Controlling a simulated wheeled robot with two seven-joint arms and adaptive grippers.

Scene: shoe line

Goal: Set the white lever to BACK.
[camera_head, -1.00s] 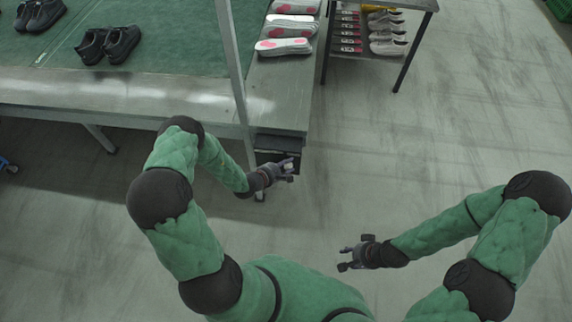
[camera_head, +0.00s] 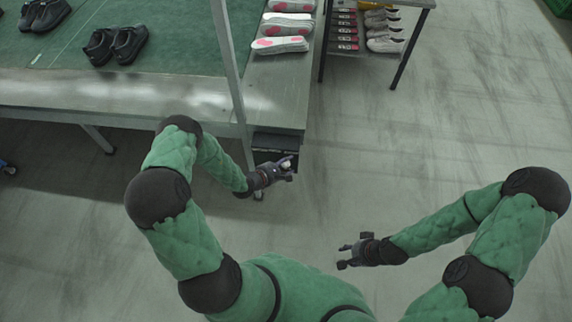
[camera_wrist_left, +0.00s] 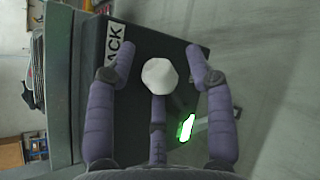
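The white lever's knob (camera_wrist_left: 160,75) shows in the left wrist view in front of a dark box (camera_wrist_left: 85,110). A white label (camera_wrist_left: 117,42) on the box reads "ACK", with its start cut off or hidden. My left gripper (camera_wrist_left: 162,65) is open, with fingers on both sides of the knob and a third finger below it; gaps show at the sides. In the head view the left gripper (camera_head: 286,168) is beside the box (camera_head: 275,141) at the bench end, with the small white knob at its fingers. My right gripper (camera_head: 344,256) is open and empty, well away.
A green lit indicator (camera_wrist_left: 187,127) is near the right finger. In the head view, a metal post (camera_head: 229,75) rises by the bench edge (camera_head: 282,115). Black shoes (camera_head: 117,44) stand on the green belt; a shoe rack (camera_head: 405,65) is beyond. Floor at right is clear.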

